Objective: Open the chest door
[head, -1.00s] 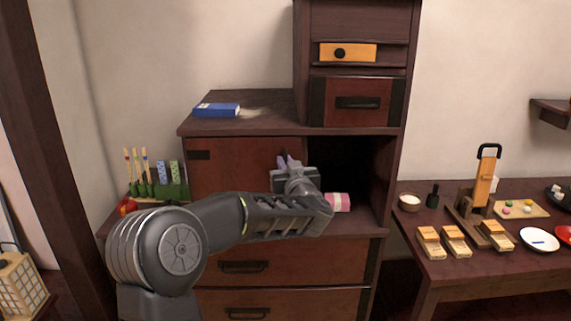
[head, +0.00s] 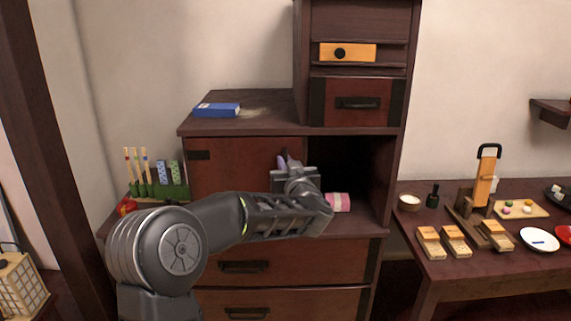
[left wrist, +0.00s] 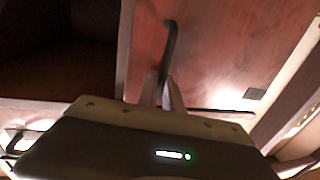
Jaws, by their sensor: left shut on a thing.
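The chest door (head: 235,168) is a reddish-brown panel covering the left part of the chest's upper compartment. The right part of the compartment (head: 355,165) is open and dark. My left gripper (head: 284,160) is at the door's right side, its arm crossing in front of the chest. In the left wrist view the black door handle (left wrist: 171,45) runs down between the fingertips of my left gripper (left wrist: 163,90), which is shut on it. The door panel (left wrist: 220,50) fills the right of that view. My right gripper is not in view.
A pink and white roll (head: 337,202) lies in the open compartment, right of my gripper. A blue box (head: 216,110) lies on the chest top. A green rack (head: 165,190) with sticks stands at the left. A low table (head: 460,265) with dishes and wooden blocks is at the right.

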